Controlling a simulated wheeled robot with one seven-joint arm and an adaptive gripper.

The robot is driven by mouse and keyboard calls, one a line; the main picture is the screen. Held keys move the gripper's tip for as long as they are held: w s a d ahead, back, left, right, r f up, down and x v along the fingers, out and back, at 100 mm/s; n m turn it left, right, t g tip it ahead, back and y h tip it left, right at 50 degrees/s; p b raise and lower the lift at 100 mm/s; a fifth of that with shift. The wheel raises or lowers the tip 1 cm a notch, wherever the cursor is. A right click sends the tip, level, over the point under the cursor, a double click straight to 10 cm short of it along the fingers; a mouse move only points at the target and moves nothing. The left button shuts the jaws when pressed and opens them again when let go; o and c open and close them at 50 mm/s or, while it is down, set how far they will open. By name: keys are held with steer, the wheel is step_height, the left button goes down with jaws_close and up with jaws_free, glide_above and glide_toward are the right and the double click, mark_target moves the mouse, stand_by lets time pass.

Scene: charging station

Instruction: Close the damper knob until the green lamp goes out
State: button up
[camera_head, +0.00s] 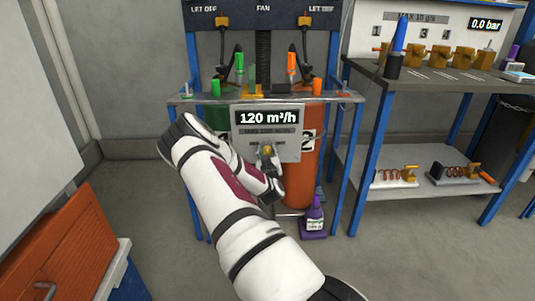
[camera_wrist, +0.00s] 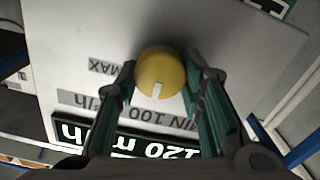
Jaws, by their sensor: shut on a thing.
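The yellow damper knob (camera_wrist: 159,70) sits on a grey panel (camera_head: 285,148) under the fan station's shelf. In the wrist view its white mark points down toward the display. My gripper (camera_wrist: 161,78) has one green-padded finger on each side of the knob and is shut on it. In the head view my gripper (camera_head: 268,163) covers part of the knob (camera_head: 267,149). The display (camera_head: 268,117) above the knob reads 120 m³/h. A label (camera_wrist: 140,115) by it reads MIN 100 m³/h. I cannot make out a lit green lamp on the panel.
A green cylinder (camera_head: 216,116) and an orange cylinder (camera_head: 301,180) stand behind the panel. A purple bottle (camera_head: 314,218) is on the floor to the right. A blue-legged bench (camera_head: 440,95) stands at the right. An orange box (camera_head: 60,245) is at the lower left.

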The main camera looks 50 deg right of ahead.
steer(key=o, duration=1.2)
steer(key=shift+c, duration=0.2)
steer(key=shift+s+a, duration=0.1)
steer(key=v, duration=1.1)
steer(key=shift+s+a, duration=0.25)
steer(key=shift+a, duration=0.05)
